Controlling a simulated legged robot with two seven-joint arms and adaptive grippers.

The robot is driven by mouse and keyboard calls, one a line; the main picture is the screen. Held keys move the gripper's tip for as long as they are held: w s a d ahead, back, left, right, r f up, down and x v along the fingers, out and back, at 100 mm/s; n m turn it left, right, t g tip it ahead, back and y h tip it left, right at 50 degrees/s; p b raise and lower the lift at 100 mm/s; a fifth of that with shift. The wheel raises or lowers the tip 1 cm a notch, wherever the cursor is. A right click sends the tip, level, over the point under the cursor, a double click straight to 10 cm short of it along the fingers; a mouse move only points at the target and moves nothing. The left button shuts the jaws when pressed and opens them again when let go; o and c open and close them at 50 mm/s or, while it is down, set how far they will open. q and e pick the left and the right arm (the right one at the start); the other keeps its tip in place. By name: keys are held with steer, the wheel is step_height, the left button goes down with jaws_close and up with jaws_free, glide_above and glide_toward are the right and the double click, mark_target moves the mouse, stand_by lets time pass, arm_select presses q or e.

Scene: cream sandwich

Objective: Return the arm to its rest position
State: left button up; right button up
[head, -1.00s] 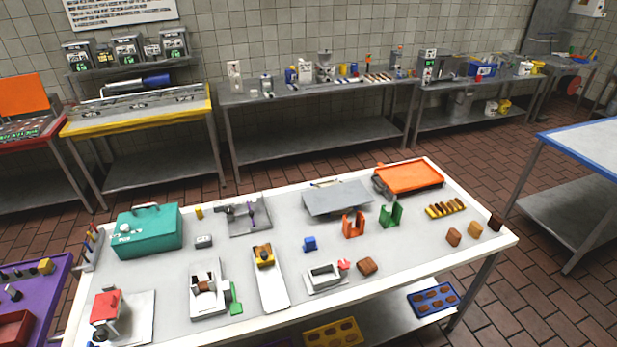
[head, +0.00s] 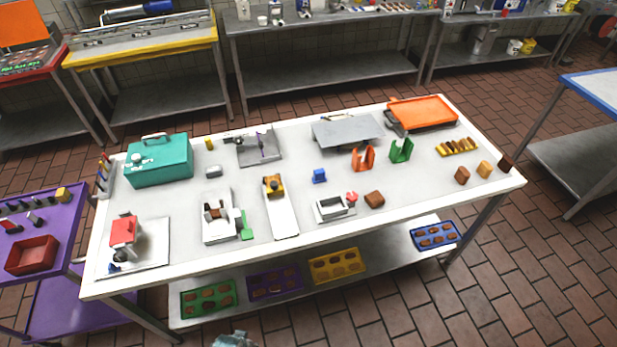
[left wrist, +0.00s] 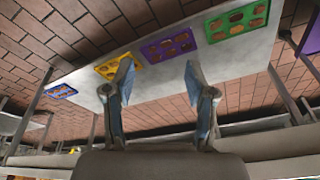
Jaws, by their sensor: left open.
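My left gripper (left wrist: 158,70) shows in the left wrist view with its two fingers spread apart and nothing between them. Past the fingers lies the lower shelf (left wrist: 235,58) with trays, seen at a turned angle. The fingers overlap the shelf in the picture, but they look apart from the trays. In the head view only a small pale grey-teal piece shows at the bottom edge, too little to tell which part it is. My right gripper is in neither view.
The white worktable (head: 190,259) holds a teal box (head: 160,162), a red-topped device (head: 123,236), an orange tray (head: 423,111) and brown blocks. Green (head: 208,299), purple (head: 274,281), yellow (head: 337,265) and blue (head: 436,236) trays lie on its lower shelf. A purple cart (head: 68,220) stands left. Tiled floor in front is clear.

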arm_select(q)
steer(key=s+a+f+g, duration=0.1)
steer(key=s+f, duration=0.2)
steer(key=f, duration=0.7)
steer(key=s+a+f, duration=0.1)
steer(key=s+f, duration=0.2)
steer(key=f, duration=0.6)
steer(key=s+a+f+g+b, duration=0.1)
steer(key=s+f, duration=1.1)
steer(key=s, duration=0.3)
steer(key=shift+a+b, duration=0.3)
steer(key=shift+a, duration=0.05)
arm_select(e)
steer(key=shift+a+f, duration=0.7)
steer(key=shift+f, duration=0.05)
